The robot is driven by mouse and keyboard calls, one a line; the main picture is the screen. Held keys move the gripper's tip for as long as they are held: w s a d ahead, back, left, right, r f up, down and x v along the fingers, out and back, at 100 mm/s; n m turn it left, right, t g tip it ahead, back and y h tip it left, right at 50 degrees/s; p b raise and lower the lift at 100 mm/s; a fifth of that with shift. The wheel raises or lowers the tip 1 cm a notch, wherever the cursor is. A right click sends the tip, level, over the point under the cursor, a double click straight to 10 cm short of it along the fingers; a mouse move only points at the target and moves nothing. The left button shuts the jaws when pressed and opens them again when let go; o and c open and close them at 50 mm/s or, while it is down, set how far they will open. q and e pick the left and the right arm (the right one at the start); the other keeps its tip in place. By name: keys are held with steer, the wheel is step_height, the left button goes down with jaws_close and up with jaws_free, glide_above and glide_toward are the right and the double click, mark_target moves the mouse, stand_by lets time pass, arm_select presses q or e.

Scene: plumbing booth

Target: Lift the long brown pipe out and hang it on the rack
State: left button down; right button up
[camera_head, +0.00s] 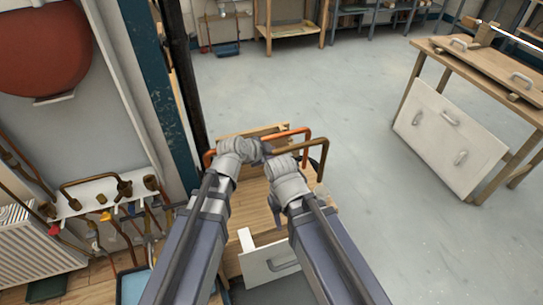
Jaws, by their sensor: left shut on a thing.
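A long brown pipe (304,146) with bent ends shows above a wooden crate-like stand in the middle of the picture. My left gripper (264,151) is shut on its left part, and its fingers are partly hidden. The pipe's right end bends down on the far side of my right wrist. My right wrist (287,167) is just below the pipe; its fingers are hidden, so I cannot tell whether they touch it. A white rack (88,196) on the left wall bears another brown bent pipe and several fittings.
An orange pipe (290,133) lies right behind the brown one. A dark upright post (183,75) stands close to my left arm. A white drawer front (268,263) is below my wrists.

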arm_select(q)
steer(key=shift+w, duration=0.2)
steer(key=w+a+f+b, duration=0.1)
steer(key=w+a, duration=0.1)
steer(key=w, duration=0.4)
steer(key=shift+w+f, duration=0.15)
steer(key=shift+f, duration=0.05)
stand_by(0.7)
steer(key=shift+a, duration=0.1)
steer(key=shift+f+b, duration=0.15)
steer(key=shift+b, duration=0.25)
steer(key=shift+f+b, duration=1.95)
steer(key=shift+b, duration=0.05)
steer(key=shift+f, duration=0.2)
steer(key=c, duration=0.6)
jaws_free()
